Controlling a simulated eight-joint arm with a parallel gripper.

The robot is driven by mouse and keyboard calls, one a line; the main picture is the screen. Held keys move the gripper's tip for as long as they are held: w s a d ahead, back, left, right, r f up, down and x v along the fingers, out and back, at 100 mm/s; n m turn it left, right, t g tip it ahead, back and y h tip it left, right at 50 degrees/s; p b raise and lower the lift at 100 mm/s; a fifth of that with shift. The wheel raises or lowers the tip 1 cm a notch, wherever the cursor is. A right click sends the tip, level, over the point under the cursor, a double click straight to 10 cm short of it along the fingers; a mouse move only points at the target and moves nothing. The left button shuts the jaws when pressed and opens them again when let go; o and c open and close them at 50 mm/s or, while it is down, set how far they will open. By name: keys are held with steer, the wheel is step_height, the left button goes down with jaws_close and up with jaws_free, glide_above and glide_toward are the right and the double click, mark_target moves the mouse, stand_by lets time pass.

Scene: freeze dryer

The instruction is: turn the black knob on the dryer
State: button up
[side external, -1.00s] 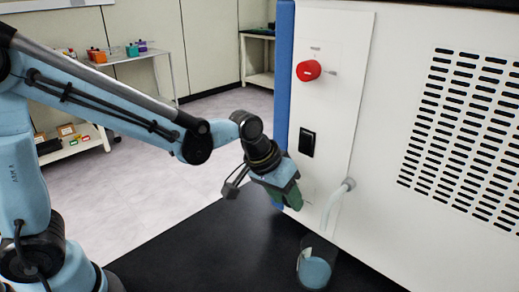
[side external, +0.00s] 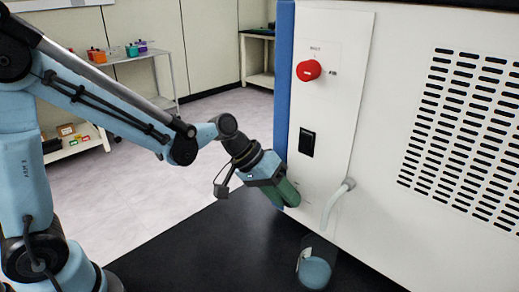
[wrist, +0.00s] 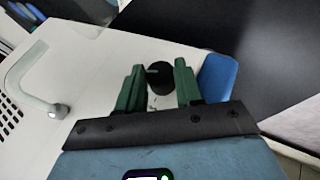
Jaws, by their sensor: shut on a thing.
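In the wrist view the black knob (wrist: 160,80) sits on the dryer's white front panel, between the two green fingers of my gripper (wrist: 159,68). The fingers are shut on it, one on each side, though the contact is hard to make out in the picture. In the side view my gripper (side external: 288,192) reaches the lower left of the dryer panel (side external: 335,110), and its fingers hide the knob there.
A red knob (side external: 308,70) and a black rocker switch (side external: 307,142) are higher on the panel. A pale hose (side external: 332,205) runs from the panel into a beaker of blue liquid (side external: 314,270), just right of my gripper. The black bench (side external: 200,255) is clear to the left.

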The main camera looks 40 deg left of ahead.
steer(key=shift+a+f+n+t+h, duration=0.15)
steer(key=shift+f+n+t+h, duration=0.2)
steer(key=shift+h, duration=1.1)
steer(key=shift+a+f+n+t+h, duration=0.15)
steer(key=shift+n+h, duration=0.3)
steer(key=shift+h, duration=0.95)
steer(key=shift+a+f+n+t+h, duration=0.15)
steer(key=shift+n+t+h, duration=0.2)
steer(key=shift+h, duration=1.1)
steer(key=o, duration=1)
steer(key=shift+o, duration=0.2)
steer(key=v, duration=1.2)
steer(key=shift+w, duration=0.1)
